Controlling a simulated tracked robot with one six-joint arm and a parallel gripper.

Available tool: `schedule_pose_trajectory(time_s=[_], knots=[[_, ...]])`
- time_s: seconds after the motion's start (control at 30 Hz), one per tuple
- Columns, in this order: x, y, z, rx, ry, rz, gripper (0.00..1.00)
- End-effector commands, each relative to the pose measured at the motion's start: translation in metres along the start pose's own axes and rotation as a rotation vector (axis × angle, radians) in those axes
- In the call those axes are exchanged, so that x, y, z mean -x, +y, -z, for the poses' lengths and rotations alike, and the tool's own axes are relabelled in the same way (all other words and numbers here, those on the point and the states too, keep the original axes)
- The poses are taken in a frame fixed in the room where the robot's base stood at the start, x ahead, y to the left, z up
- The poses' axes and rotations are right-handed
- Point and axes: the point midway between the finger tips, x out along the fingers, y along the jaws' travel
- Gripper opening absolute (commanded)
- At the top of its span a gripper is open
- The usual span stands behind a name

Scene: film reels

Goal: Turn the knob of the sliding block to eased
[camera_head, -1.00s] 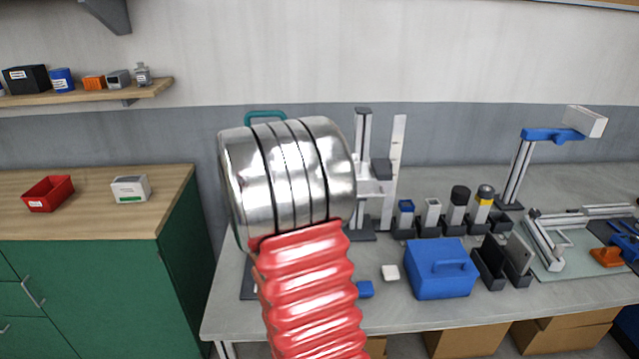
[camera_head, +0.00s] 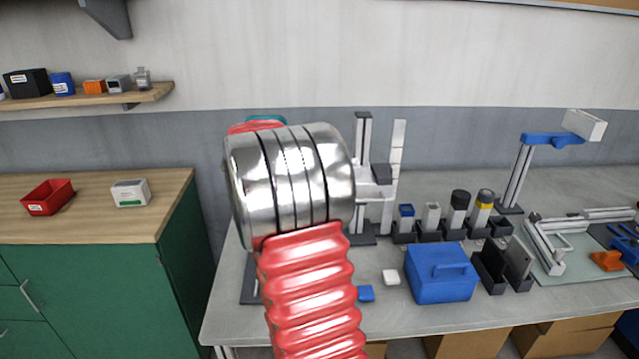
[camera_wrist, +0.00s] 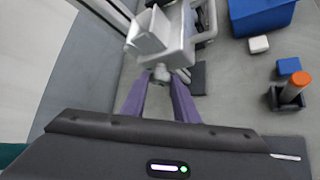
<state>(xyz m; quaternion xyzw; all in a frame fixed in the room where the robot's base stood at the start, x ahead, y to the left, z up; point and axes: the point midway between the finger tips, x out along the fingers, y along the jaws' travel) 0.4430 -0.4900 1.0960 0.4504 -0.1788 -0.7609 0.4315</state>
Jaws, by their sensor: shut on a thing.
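The sliding block (camera_head: 368,188) sits partway up a grey upright post (camera_head: 363,135) at the back of the bench in the head view. In the wrist view the grey block (camera_wrist: 176,55) is at top centre, with its small grey knob (camera_wrist: 161,74) on the side facing me. My gripper (camera_wrist: 160,80) has its two purple fingers on either side of the knob and is shut on it. The knob's setting and any marking for eased cannot be read. In the head view my arm's metal joint hides my gripper.
A white strip (camera_head: 394,165) stands right of the post. A blue box (camera_head: 440,272), a small white block (camera_head: 390,277) and a small blue block (camera_head: 365,293) lie in front. Several holders with cylinders stand to the right. In the wrist view an orange-topped cylinder (camera_wrist: 297,87) is at right.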

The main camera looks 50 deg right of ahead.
Motion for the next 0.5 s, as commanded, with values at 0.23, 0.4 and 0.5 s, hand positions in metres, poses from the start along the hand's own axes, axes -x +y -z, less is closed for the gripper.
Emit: schedule_pose_trajectory(time_s=[0.23, 0.4, 0.5], knots=[[-0.0016, -0.0021, 0.0001, 0.004, -0.003, 0.006, 0.05], [-0.0015, -0.0021, 0.0, 0.004, -0.003, 0.006, 0.3], [-0.0011, -0.0016, 0.0, 0.003, -0.002, 0.005, 0.38]])
